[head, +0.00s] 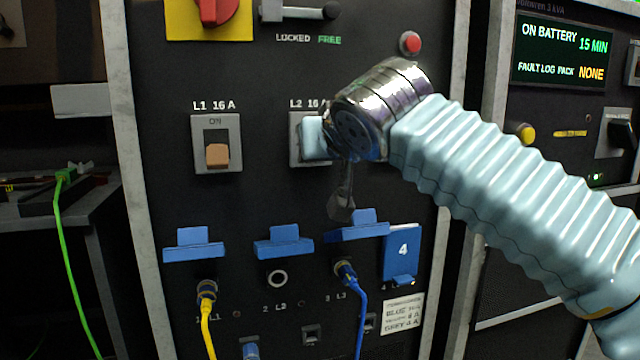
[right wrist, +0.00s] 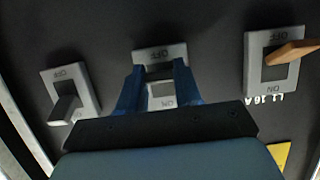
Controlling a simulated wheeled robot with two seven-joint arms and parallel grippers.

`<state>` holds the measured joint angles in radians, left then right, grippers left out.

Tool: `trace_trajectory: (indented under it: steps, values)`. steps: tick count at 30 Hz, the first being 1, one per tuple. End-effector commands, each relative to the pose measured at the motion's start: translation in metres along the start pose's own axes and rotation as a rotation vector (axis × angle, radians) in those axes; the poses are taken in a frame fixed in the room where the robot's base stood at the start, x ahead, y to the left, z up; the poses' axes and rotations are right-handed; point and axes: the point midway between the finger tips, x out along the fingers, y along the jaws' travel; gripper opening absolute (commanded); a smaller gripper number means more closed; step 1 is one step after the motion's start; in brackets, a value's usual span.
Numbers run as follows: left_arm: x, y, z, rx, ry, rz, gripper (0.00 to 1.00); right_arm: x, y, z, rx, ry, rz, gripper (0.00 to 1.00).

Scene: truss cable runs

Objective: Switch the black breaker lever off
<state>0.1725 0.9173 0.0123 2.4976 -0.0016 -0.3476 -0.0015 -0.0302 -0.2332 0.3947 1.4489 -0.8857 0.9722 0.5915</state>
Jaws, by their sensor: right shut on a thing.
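A row of breakers is on the dark panel. The black lever (right wrist: 66,108) shows on the left breaker in the right wrist view, tilted to its ON side; in the head view my arm hides it. My right gripper (right wrist: 157,77) has its blue fingers on both sides of the middle breaker (right wrist: 160,53), marked L2 in the head view. It is shut on that breaker's lever, which is mostly hidden between the fingers. In the head view my right gripper (head: 322,140) covers much of the L2 breaker (head: 295,148). My left gripper is out of view.
The L1 breaker (head: 230,128) with an orange-brown lever (head: 218,155) is to the left, its lever down. Blue covers (head: 284,246) and plugged yellow (head: 208,320) and blue (head: 361,310) cables are below. A red knob (head: 215,10) is above.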

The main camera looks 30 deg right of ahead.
Motion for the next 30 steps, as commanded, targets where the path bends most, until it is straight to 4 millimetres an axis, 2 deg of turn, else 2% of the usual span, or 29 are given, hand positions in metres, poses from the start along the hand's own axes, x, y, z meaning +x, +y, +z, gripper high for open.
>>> trace_trajectory:
  steps: [1,9,29,30]
  values:
    - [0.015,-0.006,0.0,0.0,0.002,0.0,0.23,0.003,0.0,0.01,0.0,0.034,0.001,0.04]
    - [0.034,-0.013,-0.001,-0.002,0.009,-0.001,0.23,0.006,0.0,0.011,-0.001,0.174,0.001,0.04]
    - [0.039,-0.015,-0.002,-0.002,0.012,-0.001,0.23,0.008,0.0,0.01,0.0,0.238,0.0,0.04]
    - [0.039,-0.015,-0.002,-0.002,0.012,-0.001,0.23,0.008,0.0,0.01,0.0,0.238,0.0,0.35]
